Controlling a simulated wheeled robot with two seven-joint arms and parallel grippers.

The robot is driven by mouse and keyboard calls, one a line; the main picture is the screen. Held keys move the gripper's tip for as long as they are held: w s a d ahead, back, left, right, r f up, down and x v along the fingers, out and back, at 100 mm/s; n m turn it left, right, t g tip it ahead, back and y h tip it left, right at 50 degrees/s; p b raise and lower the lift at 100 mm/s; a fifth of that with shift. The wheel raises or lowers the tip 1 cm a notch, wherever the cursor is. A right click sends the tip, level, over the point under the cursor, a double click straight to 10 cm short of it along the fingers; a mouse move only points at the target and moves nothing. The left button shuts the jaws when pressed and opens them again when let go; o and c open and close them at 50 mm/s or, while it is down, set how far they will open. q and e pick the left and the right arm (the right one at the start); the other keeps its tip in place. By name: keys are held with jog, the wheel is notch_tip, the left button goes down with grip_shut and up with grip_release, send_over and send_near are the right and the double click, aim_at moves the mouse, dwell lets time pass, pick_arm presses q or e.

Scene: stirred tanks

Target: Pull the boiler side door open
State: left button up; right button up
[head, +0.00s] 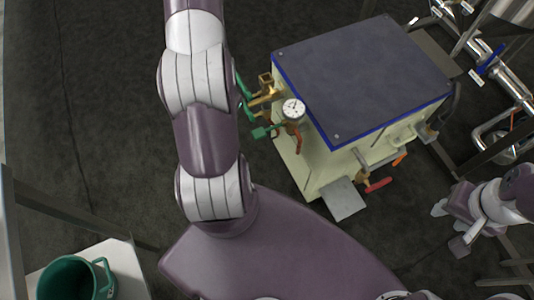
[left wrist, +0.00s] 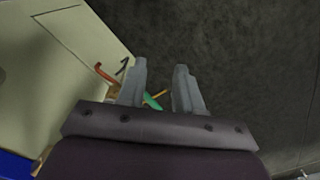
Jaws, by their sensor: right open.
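The boiler (head: 365,75) is a cream box with a grey top and a blue rim, right of the middle in the head view. I cannot tell which panel is the side door. My left gripper (left wrist: 159,88) is open, with nothing held between its fingers, close to the boiler's fittings; the head view does not show it. My right gripper (head: 449,227) is open and empty, right of the boiler and apart from it.
A pressure gauge (head: 293,109), brass valve (head: 264,92) and green handle (head: 262,132) project from the boiler's left. A red handle (head: 378,185) and a grey plate (head: 343,198) are at its front. Steel pipes stand right.

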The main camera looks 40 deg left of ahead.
pick_arm(q)
jog(key=a+f+m+t+b, duration=0.1)
jog(key=a+f+t+b, duration=0.3)
jog(key=f, duration=0.8)
jog(key=d+f+t+h+b, duration=0.1)
jog(key=f+b, duration=0.5)
jog(key=f, duration=0.7)
jog(key=a+f+m+t+b, duration=0.1)
jog(key=a+f+t+b, duration=0.3)
jog(key=f, duration=0.8)
jog(key=w+d+r+m+t+h+b, duration=0.2)
jog(key=w+d+r+m+t+h, duration=0.15)
jog(key=d+r+t, duration=0.4)
jog(key=w+d+m+t+b, duration=0.1)
jog(key=w+d+b, duration=0.2)
jog(key=w, duration=0.8)
jog(key=shift+w+r+b, duration=0.15)
jog(key=shift+r+b, duration=0.3)
jog(key=shift+b, duration=0.5)
jog(key=shift+h, duration=0.25)
grip_shut()
pick_arm(e)
notch_tip(320, 180, down, 26)
jog(key=shift+s, duration=0.2)
jog(key=shift+d+f, duration=0.1)
